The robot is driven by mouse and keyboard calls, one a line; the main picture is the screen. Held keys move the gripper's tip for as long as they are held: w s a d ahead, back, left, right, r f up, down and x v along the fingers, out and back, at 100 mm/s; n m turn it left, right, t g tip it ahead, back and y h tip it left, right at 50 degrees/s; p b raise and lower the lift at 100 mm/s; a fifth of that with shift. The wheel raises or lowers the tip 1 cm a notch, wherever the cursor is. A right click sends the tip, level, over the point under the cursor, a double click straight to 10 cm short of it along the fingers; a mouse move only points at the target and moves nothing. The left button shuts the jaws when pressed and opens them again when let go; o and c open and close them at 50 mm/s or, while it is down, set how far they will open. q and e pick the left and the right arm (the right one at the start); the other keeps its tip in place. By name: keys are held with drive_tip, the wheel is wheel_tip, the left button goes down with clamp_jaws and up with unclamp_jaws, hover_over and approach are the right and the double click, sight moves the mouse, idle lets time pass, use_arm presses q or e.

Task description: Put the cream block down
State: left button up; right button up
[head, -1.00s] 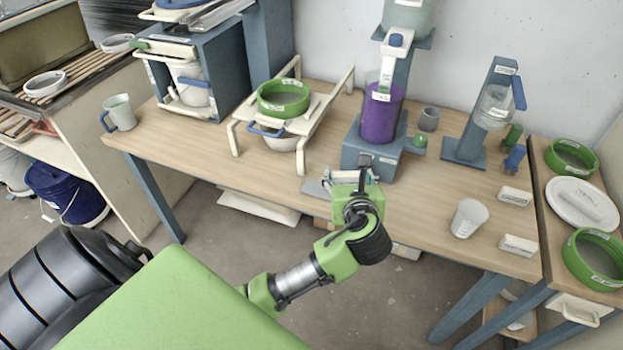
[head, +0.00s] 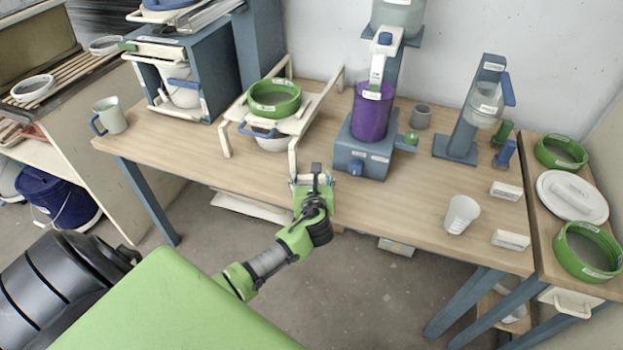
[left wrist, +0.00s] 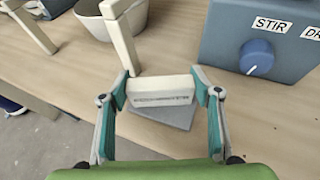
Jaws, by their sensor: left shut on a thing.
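The cream block (left wrist: 160,91) with dark lettering on its front is held between the two fingertips of my left gripper (left wrist: 161,90) in the left wrist view. I cannot tell whether the block touches the pad. In the head view my left gripper (head: 312,182) is at the table's front edge, left of the blue stirring machine, and largely hides the block and pad. My right gripper is not in view.
The stirring machine (head: 362,158) with a purple vessel stands just right of the gripper. A cream rack (head: 226,140) with a green sieve (head: 274,96) stands to the left.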

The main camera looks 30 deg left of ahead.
use_arm(q)
drive_tip(key=shift+f, duration=0.15)
drive_tip(key=o, duration=1.1)
